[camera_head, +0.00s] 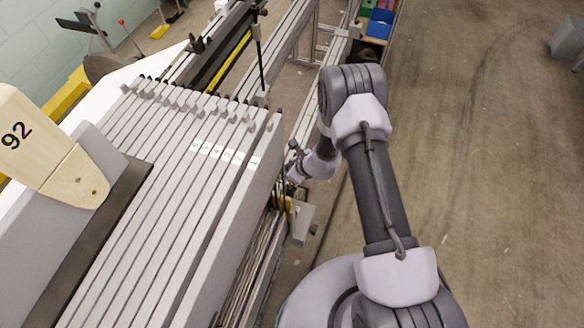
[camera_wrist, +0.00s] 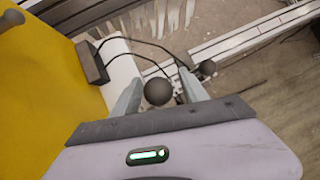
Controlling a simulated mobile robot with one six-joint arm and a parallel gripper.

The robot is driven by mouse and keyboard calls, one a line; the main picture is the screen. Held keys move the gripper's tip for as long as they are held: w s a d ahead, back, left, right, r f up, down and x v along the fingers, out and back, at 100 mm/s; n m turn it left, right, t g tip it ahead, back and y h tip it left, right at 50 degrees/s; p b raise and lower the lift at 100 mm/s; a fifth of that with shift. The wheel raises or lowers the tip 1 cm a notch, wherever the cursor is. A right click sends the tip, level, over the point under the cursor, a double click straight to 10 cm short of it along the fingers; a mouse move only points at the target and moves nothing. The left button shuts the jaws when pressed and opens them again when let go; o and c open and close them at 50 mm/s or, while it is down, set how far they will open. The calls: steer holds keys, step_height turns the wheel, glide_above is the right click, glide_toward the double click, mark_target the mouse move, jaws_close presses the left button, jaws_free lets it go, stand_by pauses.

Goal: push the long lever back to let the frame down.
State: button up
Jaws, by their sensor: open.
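My gripper (camera_wrist: 160,86) is open in the wrist view, with one pale finger on each side of a dark ball knob (camera_wrist: 157,91). The knob is in the gap between the fingers; I cannot tell whether either finger touches it. In the head view my gripper (camera_head: 291,166) is at the right side of the machine, small and partly hidden. A row of long grey frames (camera_head: 185,165) fills the machine's left side.
A wooden piece marked 92 (camera_head: 40,150) stands at the left. Metal rails (camera_head: 290,45) run along the machine behind my gripper. A yellow panel (camera_wrist: 40,90) fills the wrist view's left side.

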steer(key=p+v, duration=0.3)
steer(key=v, duration=1.4)
steer(key=shift+p, duration=0.3)
